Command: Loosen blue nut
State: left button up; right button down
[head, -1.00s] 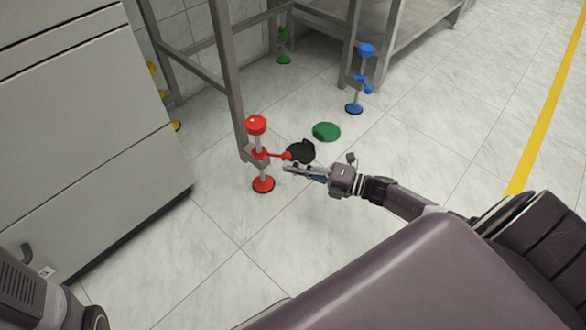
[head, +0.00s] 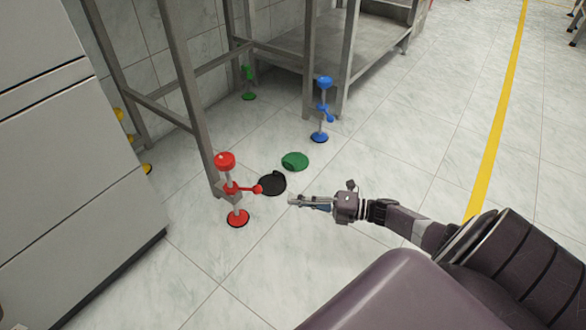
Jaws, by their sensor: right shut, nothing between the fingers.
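The blue nut (head: 326,113) with its small side handle sits partway up a grey rod on a table leg. A blue knob (head: 323,82) tops that rod and a blue foot (head: 319,138) rests on the floor. My right gripper (head: 291,200) is shut and empty, pointing left above the floor. It is in front of the blue nut and apart from it, to the right of the red nut's handle (head: 257,189). My left gripper is out of view.
A red levelling foot (head: 238,218) stands at the near leg. Green (head: 249,96) and yellow (head: 147,168) ones are farther back. A black disc (head: 272,184) and a green disc (head: 295,161) lie on the floor. A grey cabinet (head: 70,190) fills the left.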

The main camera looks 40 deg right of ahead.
aim_at(330, 118)
jog(key=z, duration=1.45)
